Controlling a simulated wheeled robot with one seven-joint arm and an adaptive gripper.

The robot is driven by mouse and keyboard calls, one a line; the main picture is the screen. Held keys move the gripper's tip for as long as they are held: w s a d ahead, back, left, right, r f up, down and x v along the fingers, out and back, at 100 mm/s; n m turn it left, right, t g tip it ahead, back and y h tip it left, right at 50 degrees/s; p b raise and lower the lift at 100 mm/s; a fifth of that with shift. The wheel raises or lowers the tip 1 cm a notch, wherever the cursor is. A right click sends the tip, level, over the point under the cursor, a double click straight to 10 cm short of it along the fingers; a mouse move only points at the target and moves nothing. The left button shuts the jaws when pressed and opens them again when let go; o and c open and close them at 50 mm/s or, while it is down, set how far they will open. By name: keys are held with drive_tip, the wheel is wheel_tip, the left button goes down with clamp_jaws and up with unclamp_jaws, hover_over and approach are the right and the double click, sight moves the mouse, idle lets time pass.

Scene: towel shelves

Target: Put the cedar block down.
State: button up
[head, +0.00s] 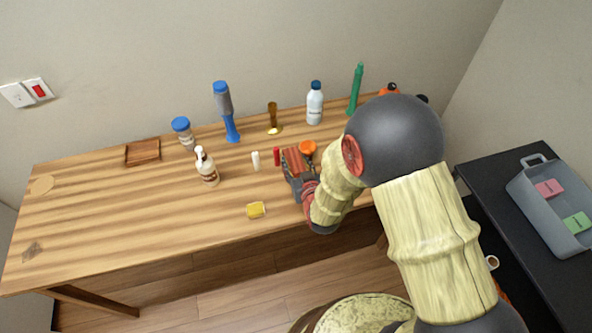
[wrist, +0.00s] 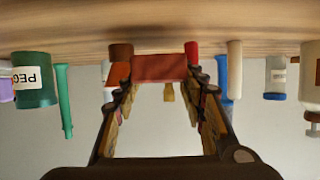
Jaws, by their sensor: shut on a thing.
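The cedar block (head: 292,160) is a reddish-brown block near the middle right of the wooden table. My gripper (head: 297,175) is shut on it. In the wrist view the block (wrist: 160,68) lies between the two fingertips of my gripper (wrist: 160,78), close to the tabletop (wrist: 160,30). I cannot tell whether it touches the wood. My arm hides part of the table to the right of the block.
Close by stand a red cylinder (head: 277,156), a white cylinder (head: 256,160) and an orange object (head: 308,148). A yellow block (head: 256,210) lies nearer the front edge. Bottles line the back. The table's left part is mostly clear, apart from a brown wooden square (head: 143,152).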

drive_tip(key=shift+s+f+b, duration=0.1)
drive_tip(key=shift+f+b, duration=0.25)
drive_tip(key=shift+f, duration=0.95)
drive_tip(key=shift+f, duration=0.15)
drive_tip(key=o, duration=1.2)
drive_tip(key=shift+c, duration=0.2)
